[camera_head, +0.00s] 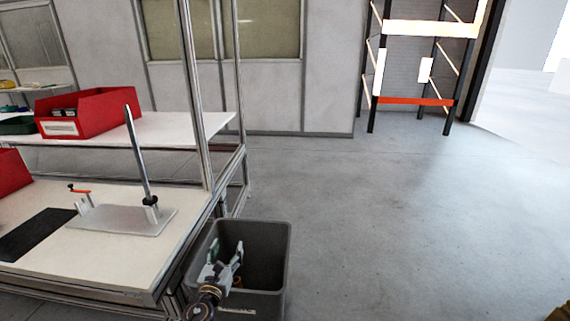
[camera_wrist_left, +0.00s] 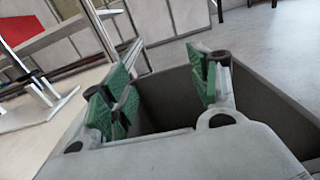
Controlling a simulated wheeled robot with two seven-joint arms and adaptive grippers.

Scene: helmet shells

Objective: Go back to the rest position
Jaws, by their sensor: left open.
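My left gripper (camera_head: 226,262) is over the opening of a dark grey bin (camera_head: 279,236) that stands on the floor beside the workbench. In the left wrist view, its two green-padded fingers (camera_wrist_left: 163,92) are spread apart, with nothing between them. The bin's dark inside (camera_wrist_left: 180,98) shows behind and between the fingers. A small yellowish thing (camera_head: 239,281) shows in the bin next to the gripper; I cannot tell what it is. My right gripper is not in either view. No helmet shell can be made out.
The workbench (camera_head: 120,262) on the left carries a metal plate with an upright post (camera_head: 135,217) and a black mat (camera_head: 35,234). A red bin (camera_head: 95,113) sits on its upper shelf. A rack (camera_head: 415,101) stands at the back. The floor (camera_head: 400,220) to the right is clear.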

